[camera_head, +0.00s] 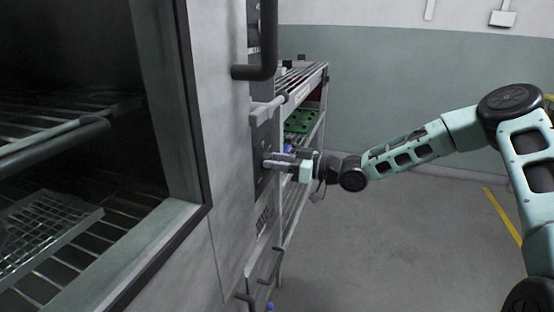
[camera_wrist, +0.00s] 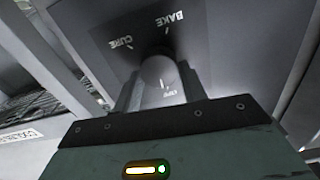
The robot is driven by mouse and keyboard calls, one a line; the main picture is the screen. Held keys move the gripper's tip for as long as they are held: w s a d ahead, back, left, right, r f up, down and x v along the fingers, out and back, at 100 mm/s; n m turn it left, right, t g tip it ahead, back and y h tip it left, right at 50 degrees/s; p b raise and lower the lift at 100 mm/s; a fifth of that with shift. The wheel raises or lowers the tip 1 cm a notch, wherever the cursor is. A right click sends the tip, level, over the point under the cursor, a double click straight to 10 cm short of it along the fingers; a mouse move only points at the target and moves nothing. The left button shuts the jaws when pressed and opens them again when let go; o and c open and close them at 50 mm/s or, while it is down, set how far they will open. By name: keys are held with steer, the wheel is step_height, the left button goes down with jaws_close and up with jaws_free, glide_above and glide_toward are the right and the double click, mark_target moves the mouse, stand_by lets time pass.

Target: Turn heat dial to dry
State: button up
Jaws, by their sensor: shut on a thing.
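The heat dial (camera_wrist: 158,70) is a round grey knob on a dark panel (camera_wrist: 100,35) in the wrist view. The labels CURE (camera_wrist: 122,43) and BAKE (camera_wrist: 170,19) sit around it, and a third label (camera_wrist: 169,93) between my fingers is too blurred to read surely. My gripper (camera_wrist: 160,88) is shut on the dial, with a finger on each side. In the head view my gripper (camera_head: 272,164) meets the oven's side panel and hides the dial. Which label the dial points to is not clear.
The grey oven (camera_head: 225,150) has a large dark opening with wire racks (camera_head: 60,225) at left. A black handle (camera_head: 262,72) juts out above the panel. A shelf cart (camera_head: 300,75) with a green tray (camera_head: 300,122) stands behind.

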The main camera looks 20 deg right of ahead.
steer(key=shift+r+m+p, duration=0.2)
steer(key=shift+m+p, duration=1)
steer(key=m+p, duration=0.2)
steer(key=m, duration=0.1)
steer(key=shift+w+f+m+p, duration=0.1)
steer(key=shift+m+p, duration=0.2)
steer(key=shift+p, duration=0.05)
steer(key=shift+d+f+m+p, duration=0.15)
steer(key=shift+m+p, duration=0.7)
steer(key=shift+m, duration=0.85)
steer(key=shift+a+f+m+p, duration=0.15)
steer(key=shift+m+p, duration=0.7)
steer(key=shift+m, duration=0.85)
steer(key=shift+d, duration=0.15)
steer(key=o, duration=1)
steer(key=shift+c, duration=0.2)
steer(key=v, duration=1.7)
